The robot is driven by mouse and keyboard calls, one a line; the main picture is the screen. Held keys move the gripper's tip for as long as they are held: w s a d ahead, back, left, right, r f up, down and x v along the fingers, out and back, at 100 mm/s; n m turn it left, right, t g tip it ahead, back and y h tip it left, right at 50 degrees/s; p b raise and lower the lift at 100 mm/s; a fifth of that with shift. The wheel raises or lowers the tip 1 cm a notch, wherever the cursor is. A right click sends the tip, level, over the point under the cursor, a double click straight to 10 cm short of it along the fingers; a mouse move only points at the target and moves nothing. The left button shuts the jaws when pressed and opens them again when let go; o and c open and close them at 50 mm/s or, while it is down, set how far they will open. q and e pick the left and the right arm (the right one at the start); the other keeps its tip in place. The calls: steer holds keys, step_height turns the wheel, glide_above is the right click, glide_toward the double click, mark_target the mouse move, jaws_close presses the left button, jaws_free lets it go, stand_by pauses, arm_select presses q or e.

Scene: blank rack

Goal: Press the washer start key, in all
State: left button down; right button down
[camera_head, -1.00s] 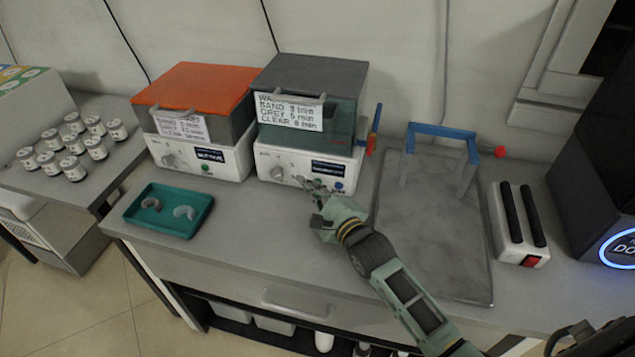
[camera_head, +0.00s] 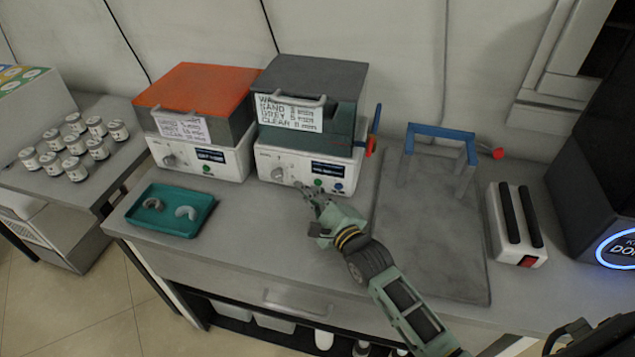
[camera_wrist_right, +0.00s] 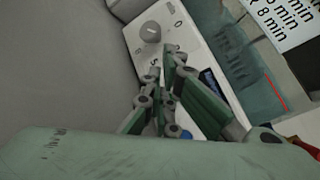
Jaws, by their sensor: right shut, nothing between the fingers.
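The washer (camera_head: 270,165) is the grey-lidded machine on a white base, with a label beginning "WA" on its front. Its front panel has a knob (camera_head: 277,174), a dark display (camera_head: 328,170), a green key (camera_head: 318,182) and a blue key (camera_head: 338,187). My right gripper (camera_head: 305,190) is shut and empty, its tips just in front of the panel, below and left of the green key. In the right wrist view, the fingers (camera_wrist_right: 160,66) partly cover the panel near the knob (camera_wrist_right: 151,32), and the green key is hidden. My left gripper is not in view.
An orange-lidded machine (camera_head: 205,90) stands left of the washer. A teal tray (camera_head: 150,222) with two curved pieces lies front left. A blue frame (camera_head: 440,131) stands on a grey mat (camera_head: 425,245) at right, beside a white two-slot device (camera_head: 533,254). Several jars (camera_head: 75,168) stand far left.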

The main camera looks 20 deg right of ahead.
steer(key=s+a+p, duration=0.2)
steer(key=s, duration=0.1)
steer(key=shift+r, duration=0.15)
steer(key=shift+s+a, duration=0.4)
steer(key=shift+s, duration=0.15)
steer(key=shift+f, duration=0.2)
stand_by(0.3)
